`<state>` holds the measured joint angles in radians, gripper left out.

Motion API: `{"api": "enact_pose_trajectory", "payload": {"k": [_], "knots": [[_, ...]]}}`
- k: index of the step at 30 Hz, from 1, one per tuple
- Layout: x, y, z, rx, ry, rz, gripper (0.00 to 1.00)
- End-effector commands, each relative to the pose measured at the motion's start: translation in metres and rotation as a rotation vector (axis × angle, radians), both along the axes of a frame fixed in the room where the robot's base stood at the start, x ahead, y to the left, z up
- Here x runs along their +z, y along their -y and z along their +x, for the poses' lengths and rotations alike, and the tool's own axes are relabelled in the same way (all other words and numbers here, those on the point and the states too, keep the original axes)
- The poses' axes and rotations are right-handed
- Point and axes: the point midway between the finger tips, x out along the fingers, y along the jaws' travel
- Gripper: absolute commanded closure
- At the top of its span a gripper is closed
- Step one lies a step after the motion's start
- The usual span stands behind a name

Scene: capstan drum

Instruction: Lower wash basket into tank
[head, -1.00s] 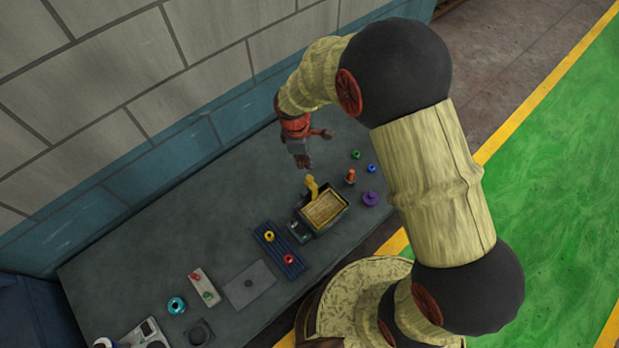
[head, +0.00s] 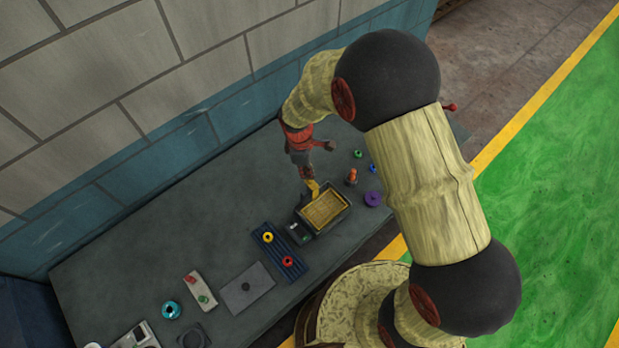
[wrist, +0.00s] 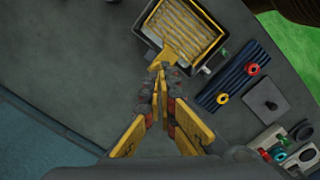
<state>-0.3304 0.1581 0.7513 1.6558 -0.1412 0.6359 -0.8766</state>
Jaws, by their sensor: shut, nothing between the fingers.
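The wash basket (head: 325,209) is yellow with a ribbed or mesh floor, and it sits within the rim of the dark tank (head: 318,232). I cannot tell how deep it sits. Its yellow handle (head: 311,186) sticks out on the wall side. In the wrist view the basket (wrist: 187,30) is at the top, with its handle (wrist: 168,60) pointing down at my gripper (wrist: 160,72). My gripper (head: 307,178) is shut and empty, its tips at the handle's end. I cannot tell whether they touch it.
A blue ribbed rack (head: 277,250) with yellow and red rings stands left of the tank. A purple ring (head: 373,198) and an orange-topped post (head: 352,175) are to its right. A grey plate (head: 247,287) lies further left. Bench along the wall is clear.

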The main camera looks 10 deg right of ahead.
Motion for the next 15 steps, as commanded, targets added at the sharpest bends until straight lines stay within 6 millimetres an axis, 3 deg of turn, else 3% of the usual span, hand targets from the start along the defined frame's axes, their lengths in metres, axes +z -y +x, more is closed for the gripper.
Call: {"api": "enact_pose_trajectory", "payload": {"k": [8, 15], "knots": [[-0.004, 0.0, 0.0, 0.0, 0.0, 0.0, 1.0], [-0.029, 0.0, 0.0, 0.0, -0.001, -0.001, 1.0]]}}
